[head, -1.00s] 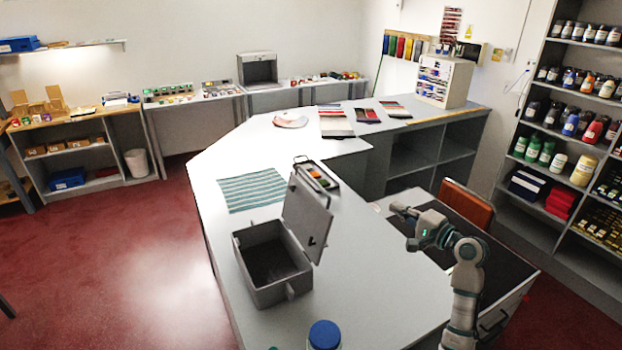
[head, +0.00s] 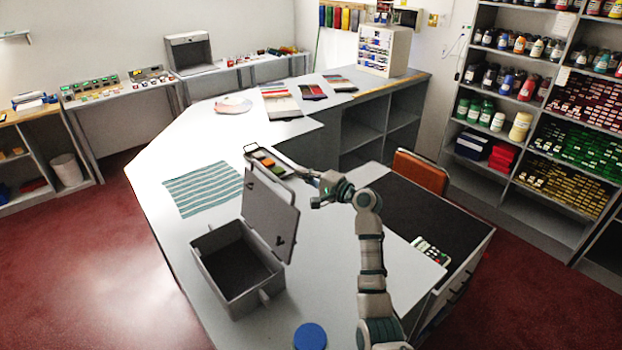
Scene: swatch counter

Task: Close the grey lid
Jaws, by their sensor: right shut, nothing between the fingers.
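A grey box (head: 238,290) stands on the light grey counter with its dark inside showing. Its grey lid (head: 270,213) is hinged on the box's right side and stands up, tilted a little back from vertical. My right gripper (head: 314,192) is shut and empty. In the picture it is just right of the lid's upper right corner, and I see no clear contact with the lid. My left gripper is not in view.
A striped cloth (head: 203,188) lies left of the lid. A paint tray (head: 270,161) lies behind the lid. A blue-capped jar (head: 310,337) stands near the front. An orange chair (head: 420,172) stands to the right. The counter (head: 320,270) right of the box is clear.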

